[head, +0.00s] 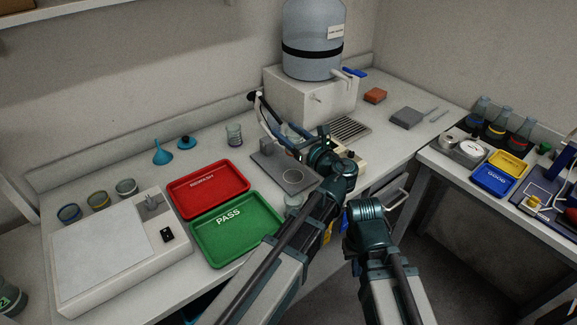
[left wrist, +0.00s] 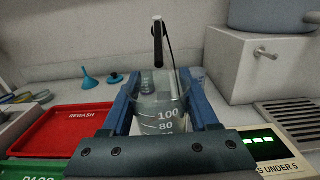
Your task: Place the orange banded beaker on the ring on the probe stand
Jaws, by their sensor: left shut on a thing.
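My left gripper (head: 280,128) is shut on a clear glass beaker (left wrist: 160,112) with white graduations. No coloured band shows on its visible part. In the head view the gripper is raised beside the probe stand, whose grey base (head: 262,158) carries a pale ring (head: 293,176). In the left wrist view the stand's dark probe (left wrist: 157,32) rises behind the held beaker. A beaker with an orange-yellow band (head: 98,201) stands at the far left, between a blue-banded and a pale-banded one. My right arm is at the lower right; its fingers do not show.
A red REWASH tray (head: 207,185) and a green PASS tray (head: 240,213) lie left of the stand. Clear beakers stand behind (head: 234,135) and in front (head: 294,202) of the stand. A large water tank (head: 312,60) stands behind, with a drain grille (head: 350,129) nearby.

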